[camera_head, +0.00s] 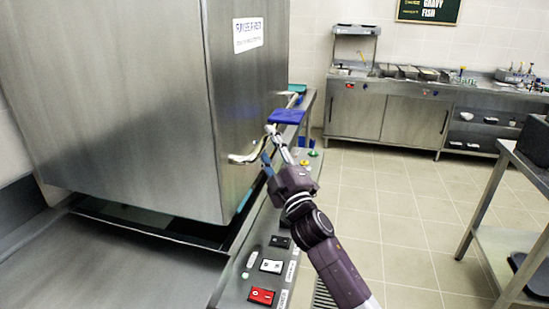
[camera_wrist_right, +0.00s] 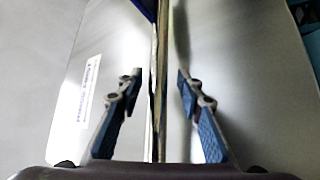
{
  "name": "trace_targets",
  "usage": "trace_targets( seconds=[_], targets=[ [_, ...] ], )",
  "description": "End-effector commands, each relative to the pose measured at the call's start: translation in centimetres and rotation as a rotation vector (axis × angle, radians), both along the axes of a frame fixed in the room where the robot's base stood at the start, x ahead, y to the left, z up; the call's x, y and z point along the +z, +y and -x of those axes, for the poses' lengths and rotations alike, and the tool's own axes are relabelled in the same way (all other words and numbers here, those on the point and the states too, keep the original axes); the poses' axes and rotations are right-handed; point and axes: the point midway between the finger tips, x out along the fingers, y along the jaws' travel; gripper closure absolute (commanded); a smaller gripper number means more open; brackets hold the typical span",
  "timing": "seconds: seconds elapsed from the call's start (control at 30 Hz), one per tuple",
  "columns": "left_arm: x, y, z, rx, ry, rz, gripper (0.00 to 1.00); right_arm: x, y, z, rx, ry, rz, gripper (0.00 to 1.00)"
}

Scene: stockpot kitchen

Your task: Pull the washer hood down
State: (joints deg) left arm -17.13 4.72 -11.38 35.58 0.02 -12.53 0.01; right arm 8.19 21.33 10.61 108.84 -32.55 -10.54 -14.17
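The washer hood (camera_head: 120,100) is a large brushed-steel box at the left of the head view. Its lower edge hangs above the washer's base (camera_head: 160,228), with a dark gap between. A pale handle (camera_head: 242,158) shows at the hood's right side, partly hidden by my gripper. My right gripper (camera_head: 269,147) is at this side of the hood, by the handle. In the right wrist view my right gripper (camera_wrist_right: 160,84) has its two blue-padded fingers apart. A thin upright bar or edge (camera_wrist_right: 162,70) lies between them, with space on both sides. My left gripper is out of view.
The control panel (camera_head: 268,268) with red and white switches runs below my right forearm. A blue item (camera_head: 286,116) is just beyond the gripper. A steel table (camera_head: 510,200) stands at the right, and a counter (camera_head: 400,105) at the back. The tiled floor between is clear.

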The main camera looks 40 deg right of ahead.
Motion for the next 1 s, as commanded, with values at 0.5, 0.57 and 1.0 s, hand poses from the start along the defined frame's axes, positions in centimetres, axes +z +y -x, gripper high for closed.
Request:
trace_targets(
  seconds=[0.5, 0.57, 1.0],
  targets=[
    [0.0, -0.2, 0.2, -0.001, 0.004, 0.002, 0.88, -3.7, 1.8, 8.2, -0.001, 0.003, -0.003, 0.66],
    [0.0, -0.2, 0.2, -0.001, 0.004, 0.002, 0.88, -4.0, 2.0, 8.9, 0.000, 0.003, -0.002, 0.66],
    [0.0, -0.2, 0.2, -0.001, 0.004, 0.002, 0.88, -4.4, 2.2, 10.0, 0.000, 0.001, 0.000, 0.66]
  ],
)
